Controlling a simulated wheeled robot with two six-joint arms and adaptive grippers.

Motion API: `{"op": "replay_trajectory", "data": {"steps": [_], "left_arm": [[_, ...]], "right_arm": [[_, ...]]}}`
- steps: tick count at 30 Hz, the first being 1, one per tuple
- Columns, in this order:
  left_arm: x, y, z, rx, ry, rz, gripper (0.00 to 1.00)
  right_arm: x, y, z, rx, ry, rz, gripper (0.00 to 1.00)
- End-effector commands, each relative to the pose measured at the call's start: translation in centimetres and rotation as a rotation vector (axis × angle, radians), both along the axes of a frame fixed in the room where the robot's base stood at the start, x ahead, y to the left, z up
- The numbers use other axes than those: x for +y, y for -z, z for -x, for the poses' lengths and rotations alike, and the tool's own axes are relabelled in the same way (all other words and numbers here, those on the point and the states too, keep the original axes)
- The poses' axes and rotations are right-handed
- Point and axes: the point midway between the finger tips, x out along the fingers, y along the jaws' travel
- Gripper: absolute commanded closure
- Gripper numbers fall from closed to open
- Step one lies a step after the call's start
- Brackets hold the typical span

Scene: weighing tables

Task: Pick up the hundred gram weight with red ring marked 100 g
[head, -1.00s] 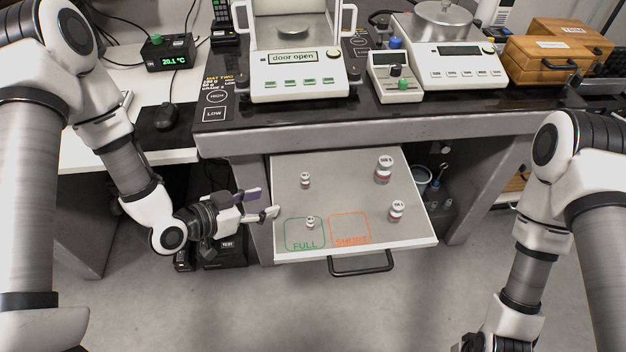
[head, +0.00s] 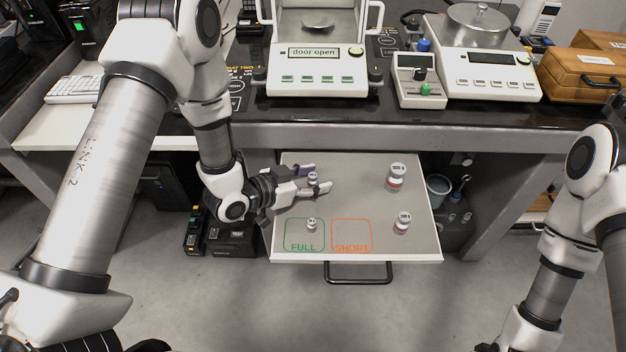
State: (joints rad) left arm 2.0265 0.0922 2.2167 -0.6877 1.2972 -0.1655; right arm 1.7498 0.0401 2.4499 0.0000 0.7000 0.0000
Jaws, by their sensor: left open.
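Several small metal weights stand upright on the pull-out shelf (head: 350,185). A small weight (head: 312,179) at the shelf's back left stands between the fingers of my left gripper (head: 311,178), which is open around it. Its label and ring colour are too small to read, but its place and size fit the hundred gram weight. The smallest weight (head: 311,225) stands in the green FULL square. My right gripper is out of view.
The orange SHORT square (head: 351,235) is empty. A black handle (head: 358,273) is at the shelf's front edge. Above the shelf, the dark bench holds a balance reading "door open" (head: 316,76), a second balance (head: 485,75) and a wooden box (head: 582,74).

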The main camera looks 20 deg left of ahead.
Motion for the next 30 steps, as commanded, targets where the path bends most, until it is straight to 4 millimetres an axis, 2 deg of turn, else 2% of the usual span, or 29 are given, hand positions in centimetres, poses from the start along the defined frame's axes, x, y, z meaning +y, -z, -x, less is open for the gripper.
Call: {"op": "replay_trajectory", "data": {"steps": [2, 5, 6, 7, 20, 29, 30], "left_arm": [[0.0, 0.0, 0.0, 0.000, 0.000, 0.000, 0.48], [0.0, 0.0, 0.0, 0.000, 0.000, 0.000, 0.80], [0.0, 0.0, 0.0, 0.000, 0.000, 0.000, 0.94], [0.0, 0.0, 0.0, 0.001, 0.000, -0.001, 1.00], [0.1, -0.4, 0.0, 0.001, 0.000, -0.001, 1.00], [0.1, -3.9, 0.0, -0.002, -0.001, 0.000, 1.00], [0.4, -3.6, 0.8, 0.005, -0.004, 0.001, 1.00]], "right_arm": [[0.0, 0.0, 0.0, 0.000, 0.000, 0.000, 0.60], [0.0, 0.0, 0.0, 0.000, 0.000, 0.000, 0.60], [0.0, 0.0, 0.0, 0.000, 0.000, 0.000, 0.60], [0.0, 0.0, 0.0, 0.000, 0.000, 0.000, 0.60], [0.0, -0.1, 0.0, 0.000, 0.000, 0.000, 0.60], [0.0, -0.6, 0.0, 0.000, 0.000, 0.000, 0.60], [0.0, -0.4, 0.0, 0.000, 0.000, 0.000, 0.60]]}}
